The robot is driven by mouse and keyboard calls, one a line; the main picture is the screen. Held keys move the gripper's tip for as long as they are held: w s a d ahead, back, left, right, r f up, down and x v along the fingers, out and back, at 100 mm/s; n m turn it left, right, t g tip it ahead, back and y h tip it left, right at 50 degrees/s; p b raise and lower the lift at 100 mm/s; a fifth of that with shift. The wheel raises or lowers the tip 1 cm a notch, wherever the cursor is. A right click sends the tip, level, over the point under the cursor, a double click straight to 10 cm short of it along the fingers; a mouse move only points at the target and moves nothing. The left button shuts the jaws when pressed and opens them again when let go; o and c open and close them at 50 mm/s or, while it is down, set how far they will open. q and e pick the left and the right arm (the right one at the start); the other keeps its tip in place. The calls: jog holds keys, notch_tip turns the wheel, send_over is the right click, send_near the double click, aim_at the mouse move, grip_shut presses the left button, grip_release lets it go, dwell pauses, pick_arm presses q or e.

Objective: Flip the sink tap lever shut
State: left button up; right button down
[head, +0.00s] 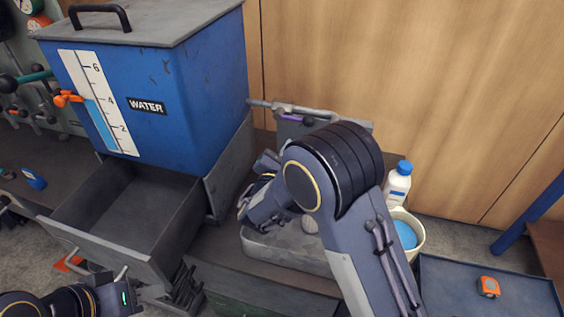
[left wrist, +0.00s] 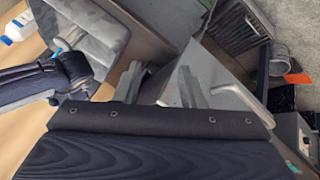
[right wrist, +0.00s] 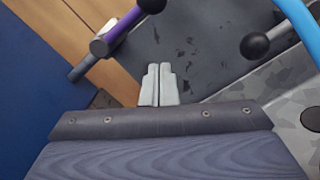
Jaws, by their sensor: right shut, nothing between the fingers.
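A purple lever with a dark ball knob (right wrist: 150,4) shows in the right wrist view beside a grey pipe end (right wrist: 98,47). In the head view the purple lever (head: 292,118) sits on the grey panel behind the grey sink basin (head: 285,252). My right gripper (right wrist: 159,85) is shut and empty, apart from both levers in that picture; my arm hides part of the sink in the head view. My left gripper (left wrist: 160,86) is open and empty near the open drawer.
A blue water tank (head: 205,100) stands at the left above an open grey drawer (head: 105,240). A white bottle (head: 398,185) and a tub with blue contents (head: 418,240) stand right of the sink. An orange item (head: 488,287) lies on the blue tray (head: 535,292).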

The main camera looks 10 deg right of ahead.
aim_at(294, 118)
pick_arm(q)
jog(key=shift+r, duration=0.25)
pick_arm(e)
jog(key=shift+w+d+r, duration=0.3)
jog(key=shift+d+r, duration=0.45)
jog(key=shift+r, duration=0.1)
jog(key=shift+w+d+r, duration=0.25)
jog(key=shift+d+r, duration=0.45)
jog(key=shift+r, duration=0.15)
pick_arm(q)
jog(key=shift+r+p, duration=0.1)
jog(key=shift+p, duration=0.25)
